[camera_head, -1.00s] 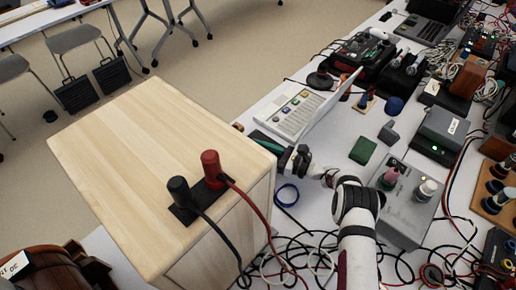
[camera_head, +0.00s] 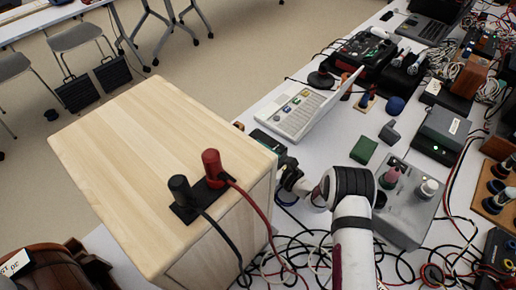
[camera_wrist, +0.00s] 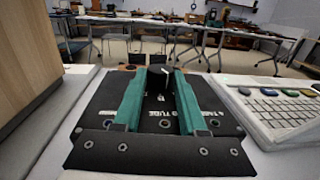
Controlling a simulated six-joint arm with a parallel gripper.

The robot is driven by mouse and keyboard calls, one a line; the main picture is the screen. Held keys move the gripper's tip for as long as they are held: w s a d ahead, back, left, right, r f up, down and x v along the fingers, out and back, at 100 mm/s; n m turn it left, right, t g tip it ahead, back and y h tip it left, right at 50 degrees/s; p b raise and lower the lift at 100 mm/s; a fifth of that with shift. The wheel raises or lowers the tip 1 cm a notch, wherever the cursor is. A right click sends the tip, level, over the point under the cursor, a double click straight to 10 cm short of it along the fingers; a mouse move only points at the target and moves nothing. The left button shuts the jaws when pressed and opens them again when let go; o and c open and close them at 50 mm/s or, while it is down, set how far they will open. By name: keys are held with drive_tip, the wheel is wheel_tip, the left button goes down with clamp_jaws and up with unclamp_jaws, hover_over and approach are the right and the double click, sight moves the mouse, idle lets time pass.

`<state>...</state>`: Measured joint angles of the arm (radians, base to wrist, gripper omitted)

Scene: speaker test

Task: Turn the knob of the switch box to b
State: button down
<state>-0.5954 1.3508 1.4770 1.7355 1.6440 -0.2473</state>
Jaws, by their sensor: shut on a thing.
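The switch box is a flat black box (camera_wrist: 92,108) with white lettering, in front of me in the wrist view. In the head view its dark top (camera_head: 266,139) shows beside the wooden cabinet, partly hidden by my arm. A black knob (camera_wrist: 160,84) with a white mark stands on the box. My gripper (camera_wrist: 158,80) has its two teal fingers on either side of the knob and is shut on it. The lettering is partly covered by the fingers, and I cannot read which position the mark points to.
A wooden cabinet (camera_head: 150,150) with a black and a red plug on top stands close at the left. A white keypad device (camera_head: 300,113) stands close at the right. Cables (camera_head: 290,255) lie tangled on the table, and a grey box (camera_head: 400,225) stands right of my arm.

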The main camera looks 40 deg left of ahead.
drive_tip(key=shift+s+m+t+h, duration=0.15)
drive_tip(key=shift+m+t, duration=0.3)
drive_tip(key=shift+t, duration=0.25)
drive_tip(key=shift+s+m+t+h, duration=0.15)
drive_tip(key=shift+m+t, duration=0.3)
drive_tip(key=shift+t, duration=0.25)
drive_tip(key=shift+a, duration=0.1)
drive_tip(key=shift+c, duration=2.3)
unclamp_jaws()
drive_tip(key=v, duration=1.5)
drive_tip(key=shift+s+d, duration=0.15)
drive_tip(key=shift+d, duration=0.25)
